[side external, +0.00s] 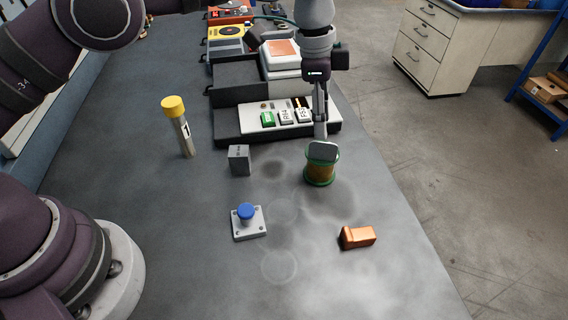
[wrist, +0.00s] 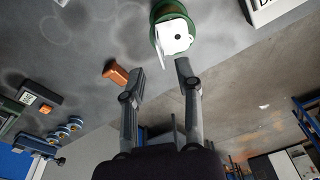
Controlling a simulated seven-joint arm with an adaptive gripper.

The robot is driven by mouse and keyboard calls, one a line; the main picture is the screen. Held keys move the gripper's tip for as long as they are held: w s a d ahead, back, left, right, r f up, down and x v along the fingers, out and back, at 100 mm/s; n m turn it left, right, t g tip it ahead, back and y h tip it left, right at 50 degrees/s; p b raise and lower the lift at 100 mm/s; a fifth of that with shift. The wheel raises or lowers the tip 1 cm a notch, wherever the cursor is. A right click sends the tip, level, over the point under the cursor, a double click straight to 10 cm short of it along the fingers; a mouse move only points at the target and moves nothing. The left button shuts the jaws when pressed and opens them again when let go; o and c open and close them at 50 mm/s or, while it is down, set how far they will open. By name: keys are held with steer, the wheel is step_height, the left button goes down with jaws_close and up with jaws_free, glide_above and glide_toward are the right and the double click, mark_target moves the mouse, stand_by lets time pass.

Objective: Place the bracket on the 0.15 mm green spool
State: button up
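The green-rimmed spool (side external: 319,176) with a brownish winding stands on the bench at right of centre; it also shows at the top of the wrist view (wrist: 156,14). The bracket (side external: 322,151), a pale grey plate, appears to rest on the spool's top. In the wrist view the bracket (wrist: 174,38) shows a hole and a bent edge and covers part of the spool. My gripper (side external: 321,135) is just above the bracket. In the wrist view my gripper (wrist: 160,67) has its fingers apart, with nothing between them; the bracket lies beyond the tips.
An orange block (side external: 358,237), a blue-knobbed plate (side external: 248,222), a grey block (side external: 239,160) and a yellow-capped cylinder (side external: 179,127) stand around the spool.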

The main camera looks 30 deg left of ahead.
steer(key=s+a+r+n+t, duration=0.2)
steer(key=s+a+r+n, duration=0.35)
steer(key=a+r, duration=0.5)
steer(key=s+a+f+n+t, duration=0.1)
steer(key=s+a+n, duration=0.2)
steer(key=s, duration=0.3)
steer(key=s+a+f+n+t+y, duration=0.1)
steer(key=s+a+n, duration=0.2)
steer(key=s+n, duration=0.2)
steer(key=shift+s+a+t+y, duration=0.3)
steer(key=shift+s+t, duration=0.1)
steer(key=shift+s, duration=0.55)
